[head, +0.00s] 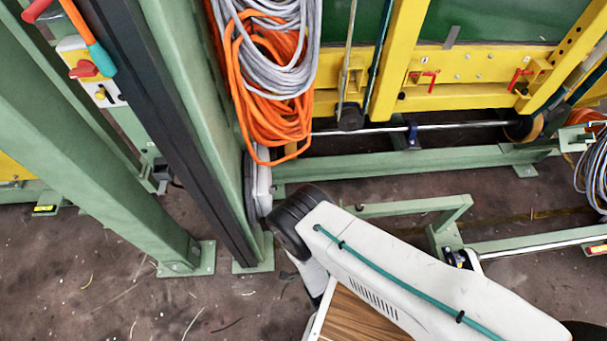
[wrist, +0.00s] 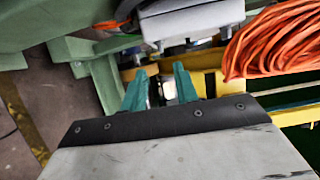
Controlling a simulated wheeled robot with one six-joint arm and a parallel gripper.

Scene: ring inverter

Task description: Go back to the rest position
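In the wrist view, the two teal fingers of my gripper (wrist: 160,89) stand apart with a gap between them. Dark and silvery parts show in the gap; they look like background, and I see nothing clearly gripped. A worn grey plate with a black screwed edge covers the area below the fingers. In the head view, my white arm reaches in from the lower right to a black joint beside the green post. My gripper is not visible there.
A green post (head: 185,110) with a black strip stands close to my arm. Orange cable (head: 262,110) and grey cable (head: 280,50) hang beside it. A yellow frame (head: 450,65) and green floor rails (head: 400,160) lie behind. Bare floor (head: 110,290) shows at lower left.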

